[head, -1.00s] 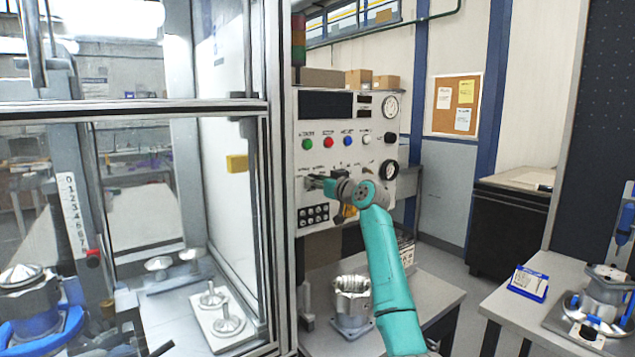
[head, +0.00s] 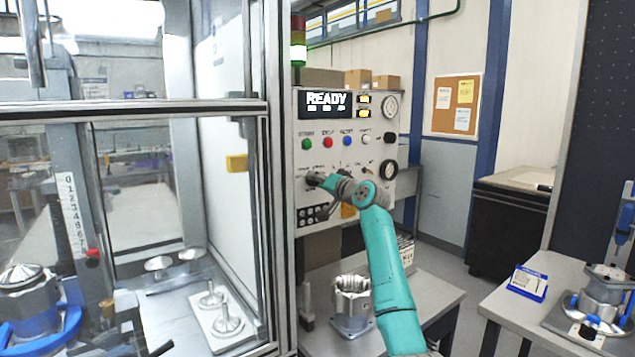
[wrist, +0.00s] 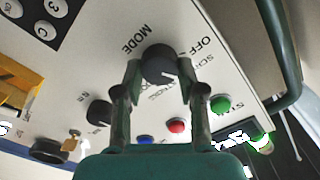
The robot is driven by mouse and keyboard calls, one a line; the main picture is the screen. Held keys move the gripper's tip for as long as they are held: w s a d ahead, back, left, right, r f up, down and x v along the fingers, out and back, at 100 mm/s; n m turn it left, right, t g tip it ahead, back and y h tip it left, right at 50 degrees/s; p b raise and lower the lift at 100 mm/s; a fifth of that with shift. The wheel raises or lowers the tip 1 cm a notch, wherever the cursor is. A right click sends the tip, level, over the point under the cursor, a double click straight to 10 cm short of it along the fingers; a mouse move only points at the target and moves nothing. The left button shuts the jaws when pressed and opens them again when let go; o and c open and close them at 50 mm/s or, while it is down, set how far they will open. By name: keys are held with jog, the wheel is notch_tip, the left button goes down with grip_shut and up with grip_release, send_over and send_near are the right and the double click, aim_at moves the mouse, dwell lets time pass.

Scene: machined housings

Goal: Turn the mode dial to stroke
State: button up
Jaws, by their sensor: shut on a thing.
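The mode dial (wrist: 160,62) is a round black knob on the pale control panel. In the wrist view "MODE" is printed to its left and "OFF" to its upper right. Smaller labels around it are partly hidden. My gripper (wrist: 160,72) has a finger on each side of the dial and is shut on it. I cannot tell clearly which label the dial points at. In the head view my gripper (head: 314,180) reaches the panel's lower left and mostly covers the dial.
Green (head: 307,144), red (head: 327,142) and blue (head: 347,141) buttons sit above the dial. The display (head: 326,102) reads "READY". A keypad (head: 312,214) lies below. A metal housing (head: 352,300) stands on the bench beneath my arm. The glazed machine enclosure is close on the left.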

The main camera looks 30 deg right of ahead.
jog(key=m, duration=0.9)
jog(key=shift+d+f, duration=0.1)
jog(key=shift+f, duration=0.1)
jog(key=shift+m, duration=0.4)
jog(key=o, duration=1.1)
jog(key=s, duration=1.2)
jog(key=shift+d, duration=0.2)
